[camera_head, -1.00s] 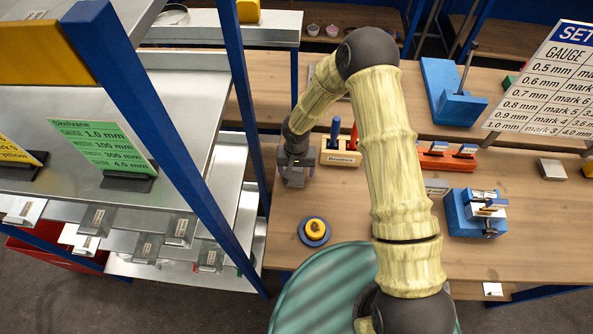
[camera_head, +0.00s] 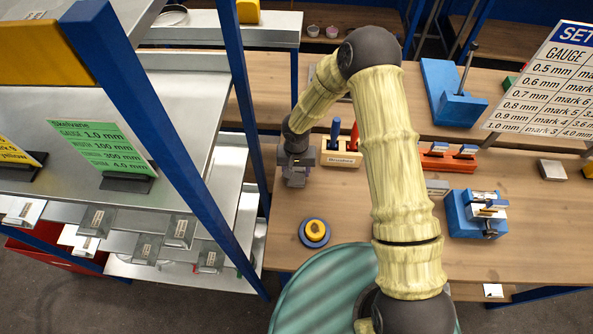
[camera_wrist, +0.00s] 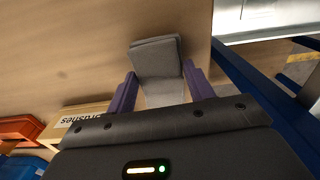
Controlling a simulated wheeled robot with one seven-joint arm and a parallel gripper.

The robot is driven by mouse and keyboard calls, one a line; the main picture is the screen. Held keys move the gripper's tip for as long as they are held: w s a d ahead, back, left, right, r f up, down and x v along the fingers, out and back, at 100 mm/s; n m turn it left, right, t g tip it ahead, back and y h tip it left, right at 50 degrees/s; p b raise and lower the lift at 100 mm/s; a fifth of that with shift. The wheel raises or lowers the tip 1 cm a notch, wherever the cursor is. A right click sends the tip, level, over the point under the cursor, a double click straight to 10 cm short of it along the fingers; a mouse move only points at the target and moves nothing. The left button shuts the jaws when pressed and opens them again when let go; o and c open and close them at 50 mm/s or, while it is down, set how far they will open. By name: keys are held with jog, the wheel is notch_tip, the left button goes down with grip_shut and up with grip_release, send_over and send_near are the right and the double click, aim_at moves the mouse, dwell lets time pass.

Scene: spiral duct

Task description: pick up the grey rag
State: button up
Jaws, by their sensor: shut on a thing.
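The grey rag (camera_wrist: 156,58) is a folded grey piece between the two purple fingers of my gripper (camera_wrist: 160,88) in the wrist view. My gripper is shut on it. In the head view my gripper (camera_head: 296,180) is over the left end of the wooden bench (camera_head: 375,215), near its left edge. There the rag is hard to tell apart from the grey fingers. I cannot tell whether the rag touches the bench.
A wooden brush block (camera_head: 341,158) with upright handles stands just right of my gripper. A blue dish with a yellow ring (camera_head: 314,232) lies in front. A blue shelf post (camera_head: 222,130) is close on the left. A blue fixture (camera_head: 474,214) stands to the right.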

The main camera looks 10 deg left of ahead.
aim_at(297, 172)
notch_tip(297, 172, up, 10)
jog(key=b, duration=0.2)
jog(key=shift+f+b, duration=0.25)
jog(key=shift+b, duration=0.05)
jog(key=o, duration=0.4)
jog(key=shift+c, duration=1.6)
jog(key=shift+d, duration=0.1)
